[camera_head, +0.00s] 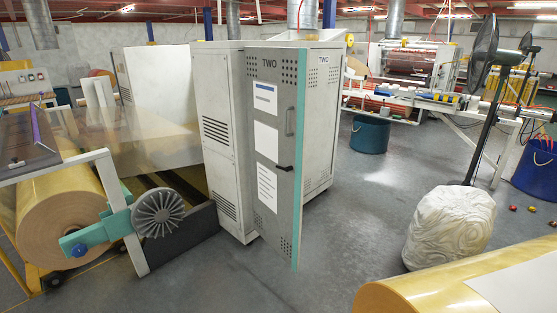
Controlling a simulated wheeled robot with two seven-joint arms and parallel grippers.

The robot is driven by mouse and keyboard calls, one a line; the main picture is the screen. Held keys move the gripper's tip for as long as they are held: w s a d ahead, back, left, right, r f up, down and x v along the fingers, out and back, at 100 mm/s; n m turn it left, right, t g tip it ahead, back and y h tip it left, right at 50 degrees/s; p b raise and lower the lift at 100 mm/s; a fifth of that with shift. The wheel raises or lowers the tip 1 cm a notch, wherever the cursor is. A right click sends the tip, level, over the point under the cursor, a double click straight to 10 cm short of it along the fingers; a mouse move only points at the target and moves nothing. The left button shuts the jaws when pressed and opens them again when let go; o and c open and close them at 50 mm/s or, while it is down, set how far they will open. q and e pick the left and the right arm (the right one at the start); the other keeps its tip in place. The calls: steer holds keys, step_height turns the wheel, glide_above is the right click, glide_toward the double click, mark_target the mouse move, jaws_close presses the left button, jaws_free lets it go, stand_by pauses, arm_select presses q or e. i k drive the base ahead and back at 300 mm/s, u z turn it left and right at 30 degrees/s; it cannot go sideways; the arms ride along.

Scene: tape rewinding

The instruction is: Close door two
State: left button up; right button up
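A grey door marked TWO (266,185) stands at the tall white cabinet (222,90) in the middle of the view. The door has a teal edge, white paper sheets, a grey pull and a black lever handle (283,167). It appears swung open, with its teal edge standing out toward me. The cabinet's interior is hidden behind it. A white panel with a second TWO label (323,72) shows just right of the door. Neither of my grippers is in view.
A large brown roll (60,215) on a frame with a handwheel (158,212) stands at left. A white wrapped base (450,225) with a black fan and a yellow roll (470,285) are at right. Grey floor (320,245) is clear before the door.

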mark_target(277, 78)
steer(key=z, duration=0.2)
steer(key=k, duration=0.35)
steer(key=u, duration=1.5)
steer(key=i, duration=2.05)
steer(key=z, duration=0.95)
steer(key=i, duration=0.7)
steer(key=z, duration=0.6)
